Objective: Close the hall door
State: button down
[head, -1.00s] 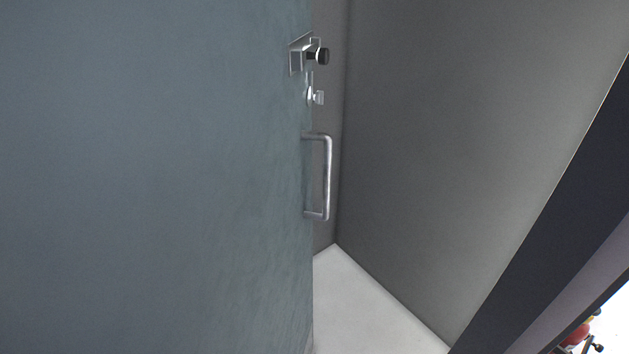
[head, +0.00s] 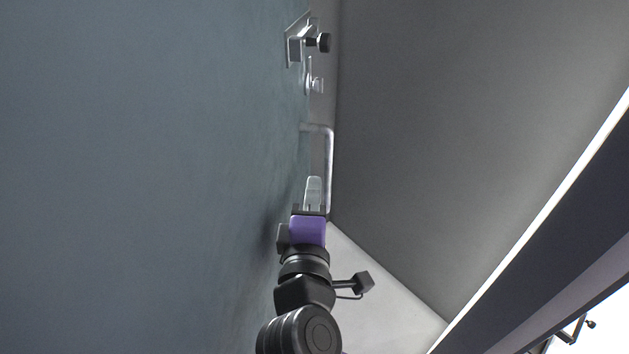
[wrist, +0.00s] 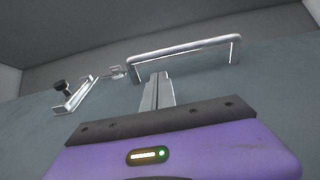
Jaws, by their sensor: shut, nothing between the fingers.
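The blue-grey hall door (head: 150,180) fills the left half of the head view, seen at a steep angle and standing open. Its silver bar handle (head: 330,165) is upright near the door's free edge; it also shows in the wrist view (wrist: 190,47). My gripper (head: 313,180) is shut and empty, beside the door face at the lower part of the handle. In the wrist view the closed fingers (wrist: 157,88) point towards the handle, close to its bar. I cannot tell whether they touch it.
A latch with a dark knob (head: 308,42) and a small lock piece (head: 314,82) sit above the handle. A grey wall (head: 470,130) stands to the right, with pale floor (head: 385,290) below. A dark frame (head: 560,240) crosses the lower right.

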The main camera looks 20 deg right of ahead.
jog(key=p+x, duration=0.1)
jog(key=x, duration=0.7)
jog(key=shift+w+d, duration=0.1)
jog(key=shift+w, duration=0.05)
